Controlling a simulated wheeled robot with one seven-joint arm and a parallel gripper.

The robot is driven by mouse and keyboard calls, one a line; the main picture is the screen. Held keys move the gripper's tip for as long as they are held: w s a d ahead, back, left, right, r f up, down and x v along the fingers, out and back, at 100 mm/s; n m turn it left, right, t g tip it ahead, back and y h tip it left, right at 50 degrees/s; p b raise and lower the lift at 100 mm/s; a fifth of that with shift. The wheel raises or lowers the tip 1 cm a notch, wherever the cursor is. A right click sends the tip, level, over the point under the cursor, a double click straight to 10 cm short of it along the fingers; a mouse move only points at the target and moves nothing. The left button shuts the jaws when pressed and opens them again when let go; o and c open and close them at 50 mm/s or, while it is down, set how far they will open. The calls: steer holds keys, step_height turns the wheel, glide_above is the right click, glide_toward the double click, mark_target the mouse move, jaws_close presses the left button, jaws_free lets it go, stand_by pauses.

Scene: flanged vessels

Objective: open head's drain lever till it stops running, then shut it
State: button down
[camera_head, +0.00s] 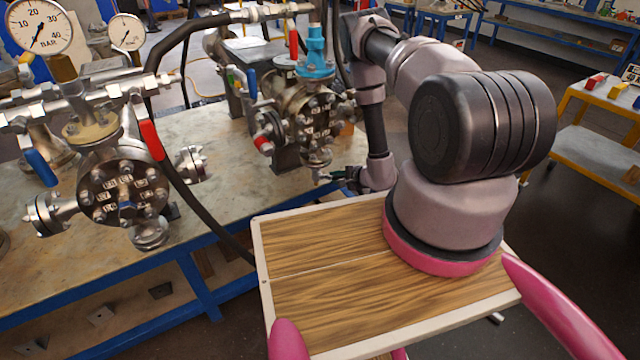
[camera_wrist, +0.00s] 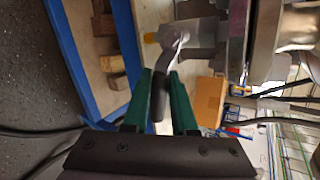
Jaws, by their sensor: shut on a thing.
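My gripper (camera_head: 343,176) reaches in low at the right side of the middle flanged vessel (camera_head: 306,118), the one with the turquoise top fitting. In the wrist view my gripper's green fingers (camera_wrist: 160,92) are closed on a dark lever (camera_wrist: 159,104). The lever joins a short metal valve body (camera_wrist: 190,38) beside a round flange. Its turn angle is hard to judge, and no running liquid can be made out. In the head view the lever is too small to tell from the fingertips.
Another flanged vessel (camera_head: 123,190) with red and blue levers and dial gauges (camera_head: 38,27) stands left on the blue-framed bench (camera_head: 215,190). A black hose (camera_head: 190,195) runs between the vessels. A yellow cart (camera_head: 590,140) stands at the right. In the wrist view a cardboard-coloured block (camera_wrist: 208,100) lies near the fingers.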

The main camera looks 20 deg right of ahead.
steer(key=shift+d+r+n+t+h, duration=0.15)
steer(key=shift+r+n+t+h, duration=0.15)
steer(key=shift+r+n+h, duration=0.45)
steer(key=shift+f+h, duration=0.1)
steer(key=shift+h, duration=0.25)
steer(key=c, duration=0.7)
jaws_free()
steer(key=v, duration=1.1)
steer(key=shift+f, duration=0.1)
